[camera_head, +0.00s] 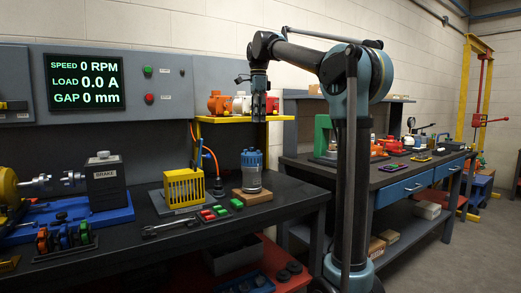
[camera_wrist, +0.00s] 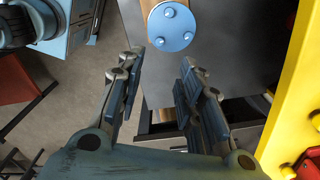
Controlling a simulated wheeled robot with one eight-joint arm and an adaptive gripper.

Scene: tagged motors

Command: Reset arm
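My gripper (camera_head: 259,106) hangs from my raised arm in the head view, fingers pointing down, above a blue motor (camera_head: 251,172). The motor stands upright on a wooden block (camera_head: 252,195) near the right end of the workbench. A clear vertical gap separates gripper and motor. In the wrist view, my gripper (camera_wrist: 161,62) has its two fingers spread apart with nothing between them. The round blue motor top (camera_wrist: 172,27), with three pegs, shows beyond the fingertips at the top of the picture.
A yellow shelf (camera_head: 237,119) with several colored motors is behind the gripper. A yellow slotted box (camera_head: 184,189), colored blocks (camera_head: 213,213) and a wrench (camera_head: 170,229) lie left of the motor. A second bench (camera_head: 393,184) with several items stands to the right.

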